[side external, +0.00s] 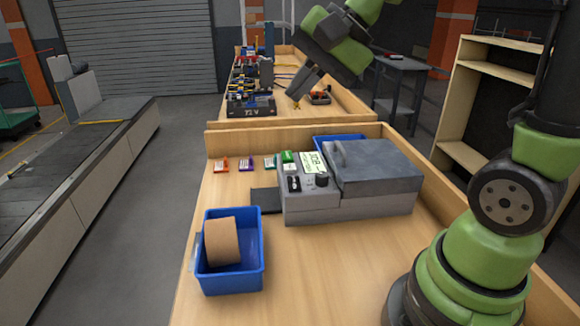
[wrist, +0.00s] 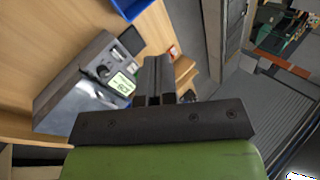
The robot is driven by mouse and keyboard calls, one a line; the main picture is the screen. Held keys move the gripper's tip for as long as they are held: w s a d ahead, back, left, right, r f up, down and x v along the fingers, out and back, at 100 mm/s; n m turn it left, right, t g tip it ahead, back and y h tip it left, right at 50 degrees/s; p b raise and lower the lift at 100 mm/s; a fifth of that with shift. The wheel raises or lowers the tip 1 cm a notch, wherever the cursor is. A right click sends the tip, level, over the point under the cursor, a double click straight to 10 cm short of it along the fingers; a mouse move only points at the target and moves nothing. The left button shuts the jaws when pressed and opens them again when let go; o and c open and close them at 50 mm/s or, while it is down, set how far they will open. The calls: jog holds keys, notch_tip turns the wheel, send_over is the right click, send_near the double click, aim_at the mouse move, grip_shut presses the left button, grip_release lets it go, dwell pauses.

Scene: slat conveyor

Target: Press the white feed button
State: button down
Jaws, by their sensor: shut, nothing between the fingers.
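A grey machine (side external: 375,165) stands on the wooden bench, with a control panel on its left end. The panel has a lit pale-green screen (side external: 315,162), a black knob (side external: 321,180) and a small black plate (side external: 294,184) with light marks. I cannot clearly make out a white feed button among them. The machine (wrist: 62,88) also shows in the wrist view, tilted, with its screen (wrist: 122,84) left of my fingers. My gripper (side external: 299,94) is shut and empty, high above and apart from the panel; its fingers also show in the wrist view (wrist: 158,65).
Small orange (side external: 221,165) and purple (side external: 246,164) boxes lie left of the machine. Another blue bin (side external: 340,138) sits behind it. The bench has raised wooden edges.

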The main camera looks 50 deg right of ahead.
jog(key=w+d+f+m, duration=0.4)
jog(key=w+d+m, duration=0.1)
jog(key=w+d, duration=0.15)
jog(key=m+t, duration=0.2)
jog(key=m, duration=0.3)
send_over(291, 168)
notch_tip(291, 168, down, 6)
jog(key=f, duration=0.1)
jog(key=shift+w+r, duration=0.1)
jog(key=shift+r, duration=0.15)
jog(key=shift+f, duration=4.4)
jog(key=shift+f, duration=0.15)
jog(key=shift+f, duration=0.3)
